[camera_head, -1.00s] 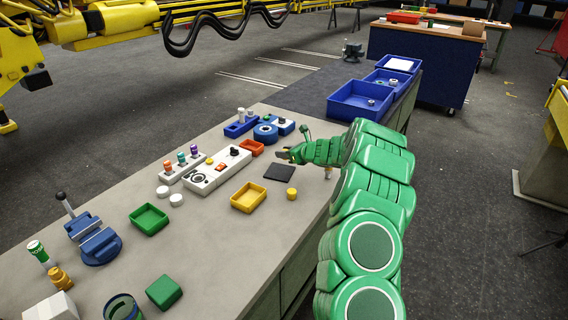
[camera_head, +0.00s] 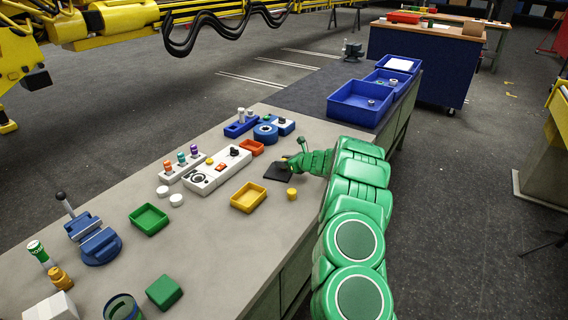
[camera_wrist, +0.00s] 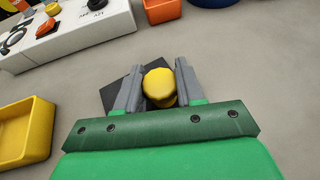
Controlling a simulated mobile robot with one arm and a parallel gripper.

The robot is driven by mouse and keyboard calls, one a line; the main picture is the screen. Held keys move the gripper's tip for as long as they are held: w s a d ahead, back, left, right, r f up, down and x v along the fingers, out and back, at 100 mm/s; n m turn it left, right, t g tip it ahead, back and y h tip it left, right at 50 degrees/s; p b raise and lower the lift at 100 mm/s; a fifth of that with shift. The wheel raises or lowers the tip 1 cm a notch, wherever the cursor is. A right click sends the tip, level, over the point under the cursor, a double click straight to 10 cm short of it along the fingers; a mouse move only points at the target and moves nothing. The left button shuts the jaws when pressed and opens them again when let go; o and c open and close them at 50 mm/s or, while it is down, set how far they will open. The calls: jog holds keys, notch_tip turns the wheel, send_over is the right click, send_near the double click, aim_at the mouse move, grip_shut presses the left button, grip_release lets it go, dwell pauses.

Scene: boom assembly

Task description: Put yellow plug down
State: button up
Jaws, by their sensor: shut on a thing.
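A yellow plug (camera_wrist: 158,84) with a round cap sits between the two grey fingers of my gripper (camera_wrist: 160,88), seen from above in the wrist view. My gripper is shut on it. A dark square pad (camera_wrist: 118,93) lies below and behind the plug. In the head view my gripper (camera_head: 287,160) is at the far edge of the dark pad (camera_head: 277,172), and the held plug is hard to make out there. I cannot tell whether the plug touches the pad.
A separate yellow cylinder (camera_head: 291,194) stands in front of the pad. A yellow bin (camera_head: 248,197), a white control panel (camera_head: 215,174) and a red bin (camera_head: 251,147) are nearby.

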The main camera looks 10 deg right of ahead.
jog(key=shift+f, duration=0.25)
jog(key=shift+f, duration=0.1)
jog(key=o, duration=1.1)
jog(key=shift+s+d+r, duration=0.25)
jog(key=shift+r, duration=0.05)
jog(key=v, duration=1.1)
jog(key=shift+s+r, duration=0.1)
jog(key=shift+s, duration=0.05)
